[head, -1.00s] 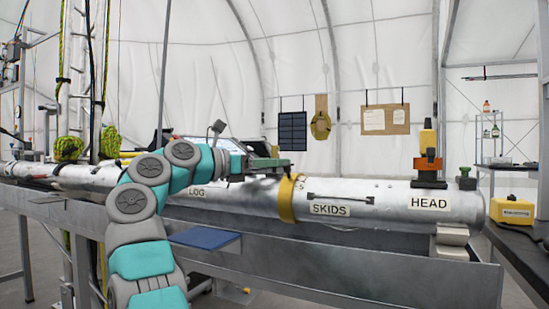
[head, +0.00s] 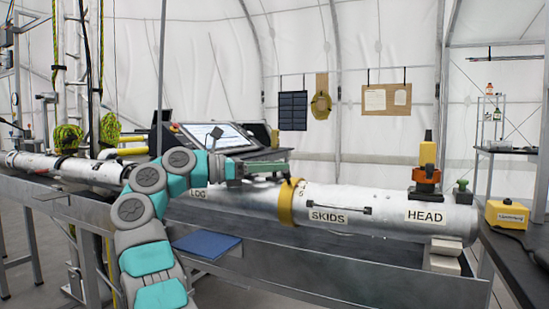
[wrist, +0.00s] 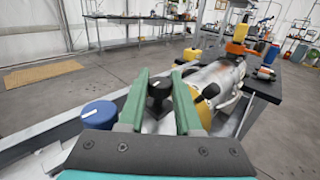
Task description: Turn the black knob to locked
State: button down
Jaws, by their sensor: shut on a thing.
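The black knob (wrist: 159,88) has a small white mark and sits between my gripper's two green fingers in the wrist view. My gripper (wrist: 160,80) is shut on it. In the head view my gripper (head: 282,168) is over the silver tube (head: 375,208), just left of the yellow ring (head: 287,203). The knob is hidden there. I cannot read any locked marking or tell the knob's angle for sure.
A blue knob-like part (wrist: 98,114) stands left of the fingers. An orange and yellow fitting (head: 425,172) and a green knob (head: 462,190) stand on the tube's right end. A console (head: 215,138) is behind my arm. A yellow box (head: 507,214) sits on the right bench.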

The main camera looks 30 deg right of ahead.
jog(key=shift+r+g+p, duration=0.1)
jog(key=shift+g+p, duration=0.2)
jog(key=c, duration=0.6)
grip_release()
jog(key=shift+f+b, duration=0.25)
jog(key=shift+b, duration=0.35)
jog(key=t+b, duration=0.1)
jog(key=b, duration=0.1)
jog(key=n+t+b, duration=0.1)
jog(key=shift+f+b, duration=0.25)
jog(key=shift+b, duration=0.15)
jog(key=n+t+b, duration=0.1)
jog(key=t+b, duration=0.1)
jog(key=b, duration=0.1)
jog(key=shift+r+n+t+b, duration=0.3)
jog(key=shift+n+t+b, duration=0.3)
jog(key=shift+b, duration=0.4)
jog(key=shift+r+t+b, duration=0.1)
jog(key=shift+t+b, duration=0.3)
